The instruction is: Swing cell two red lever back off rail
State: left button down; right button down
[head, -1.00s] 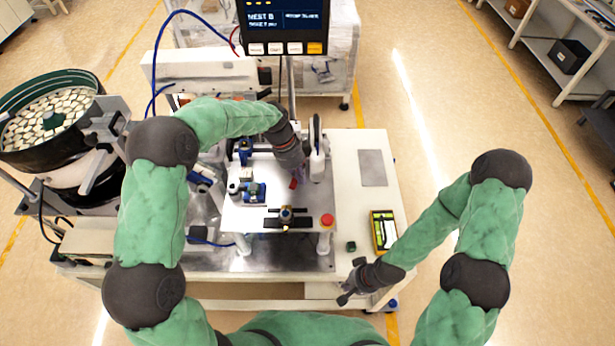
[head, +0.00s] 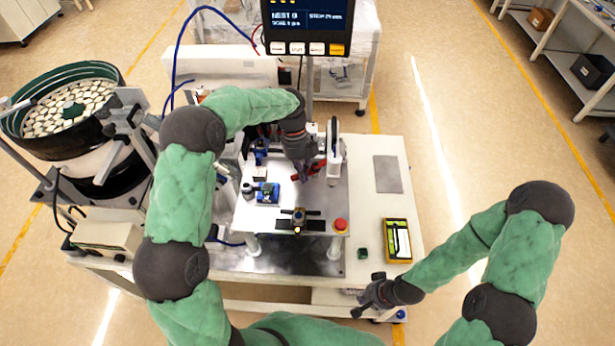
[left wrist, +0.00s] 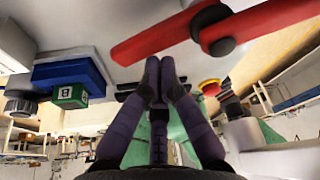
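A red lever (left wrist: 160,37) with a black round pivot (left wrist: 212,28) spans the upper part of the left wrist view. In the head view the lever (head: 316,169) shows partly, just right of my left gripper (head: 306,178). In the left wrist view the fingertips of my left gripper (left wrist: 160,70) are together and appear empty. They are close beside the lever's left half, with no clear contact. The rail and the cell number cannot be made out. My right gripper (head: 364,302) is low at the bench's front edge, away from the lever; its finger opening is unclear.
A white upright unit (head: 334,150) stands right beside the lever. A blue fixture (head: 268,192), a black bar fixture (head: 315,225) and a red button (head: 341,225) are on the raised plate. A bowl feeder (head: 65,140) is at left. The bench's right side has free room.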

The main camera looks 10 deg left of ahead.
aim_at(295, 176)
pick_arm(q)
jog(key=shift+w+a, duration=0.6)
jog(key=shift+a, duration=0.1)
jog(key=shift+w, duration=0.1)
dwell(0.5)
jog(key=shift+a, duration=0.15)
jog(key=shift+s+a, duration=0.3)
jog(key=shift+a, duration=0.35)
jog(key=v, duration=1.2)
